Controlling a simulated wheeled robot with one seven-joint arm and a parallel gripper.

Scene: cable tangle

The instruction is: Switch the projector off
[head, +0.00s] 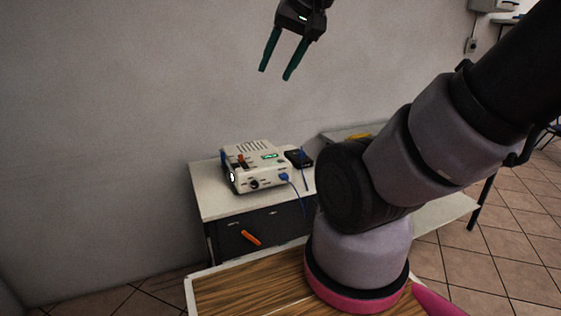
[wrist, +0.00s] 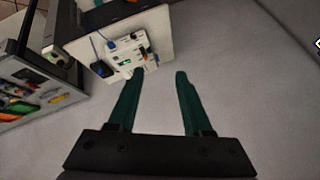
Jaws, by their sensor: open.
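The projector (head: 252,168) is a white box on a small white-topped cabinet. It has an orange part (head: 242,161) and a lit green display (head: 269,156) on top, and a bright spot at its left end. A blue plug and cable (head: 285,177) are at its front. My gripper (head: 276,76) is open and empty, high above the projector and apart from it. In the wrist view, the projector (wrist: 126,52) shows beyond the left fingertip, and the open fingers (wrist: 157,74) are green.
A black box (head: 299,158) with a blue cable sits right of the projector on the cabinet (head: 215,203). The cabinet front has an orange handle (head: 251,237). A grey wall stands behind. My arm hides much of the right side. The wrist view shows an open-sided unit (wrist: 45,82) with coloured items.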

